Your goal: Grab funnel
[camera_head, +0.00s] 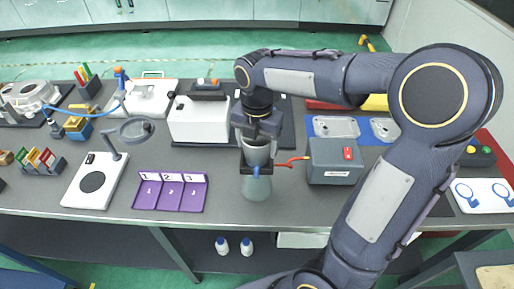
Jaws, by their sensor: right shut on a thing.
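My right gripper (257,168) reaches down from above at the middle of the bench. It is shut on a grey, cup-like piece that looks like the funnel (259,151), which shows between the gripper's dark parts. A translucent greenish vessel (257,188) stands on the bench directly below. I cannot tell whether the funnel touches the vessel or sits in it, since the gripper hides the join. My left gripper is not in view.
A grey box with a red switch (335,162) stands close to the right, with a red hose toward the vessel. A purple numbered tray (170,205) lies left. A white box (198,122) is behind left. A scale-like white device (95,180) stands further left.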

